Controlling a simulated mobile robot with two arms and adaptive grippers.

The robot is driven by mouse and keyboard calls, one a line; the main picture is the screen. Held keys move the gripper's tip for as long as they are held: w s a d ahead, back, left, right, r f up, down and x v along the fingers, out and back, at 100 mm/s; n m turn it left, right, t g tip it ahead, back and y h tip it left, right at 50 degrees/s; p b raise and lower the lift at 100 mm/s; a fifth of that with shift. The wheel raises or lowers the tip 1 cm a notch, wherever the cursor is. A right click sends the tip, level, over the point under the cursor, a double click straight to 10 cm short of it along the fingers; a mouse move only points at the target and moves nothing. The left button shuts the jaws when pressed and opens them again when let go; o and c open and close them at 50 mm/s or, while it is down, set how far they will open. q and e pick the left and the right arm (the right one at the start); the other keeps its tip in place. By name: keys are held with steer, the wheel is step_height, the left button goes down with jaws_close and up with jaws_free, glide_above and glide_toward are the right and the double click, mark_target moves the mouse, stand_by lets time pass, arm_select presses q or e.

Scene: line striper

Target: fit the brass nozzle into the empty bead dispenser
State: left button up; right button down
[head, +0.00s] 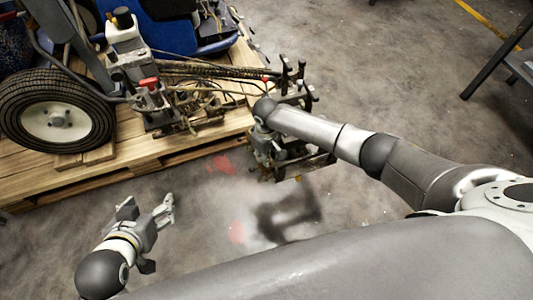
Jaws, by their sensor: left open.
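A line striper with a rubber-tyred wheel (57,120) stands at the upper left. Its metal dispenser fittings and hoses (150,105) reach out to the right. I cannot tell which fitting is the empty bead dispenser. I cannot make out the brass nozzle. My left gripper (160,212) is at the lower left, over bare floor, open, with nothing seen between its fingers, and apart from the machine. My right arm comes in from the right, and its wrist overlaps the machine's right-hand fittings in the picture. My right gripper (275,150) blends with these dark parts; its fingers are unclear.
The striper rests on a wooden pallet (90,178), whose front edge faces my arms. The concrete floor (400,70) is clear between pallet and bench. A metal bench frame (490,62) stands at the upper right. Red smudges (222,165) mark the floor before the pallet.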

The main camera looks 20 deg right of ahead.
arm_select(q)
steer(key=shift+s+a+f+g, duration=0.25)
steer(key=shift+s+f+g, duration=0.2)
steer(key=shift+s, duration=0.2)
stand_by(0.7)
steer(key=shift+s+a+f+g+y+p, duration=0.15)
steer(key=shift+s+a+f+g+p, duration=0.25)
steer(key=shift+s, duration=0.45)
steer(key=shift+s+a+f+g+y+p, duration=0.15)
steer(key=shift+s+f+g, duration=0.3)
steer(key=shift+s, duration=0.45)
steer(key=shift+s+a+f+g+y+p, duration=0.2)
steer(key=shift+s+a+f+g, duration=0.1)
steer(key=shift+s+g, duration=0.45)
steer(key=shift+s+a, duration=0.1)
steer(key=shift+s, duration=0.3)
steer(key=shift+s+a+f+g, duration=0.1)
steer(key=shift+s+a+g, duration=0.1)
steer(key=shift+s+g, duration=0.4)
steer(key=shift+s, duration=0.35)
steer(key=shift+p, duration=0.35)
stand_by(0.5)
steer(key=shift+a, duration=0.1)
stand_by(0.6)
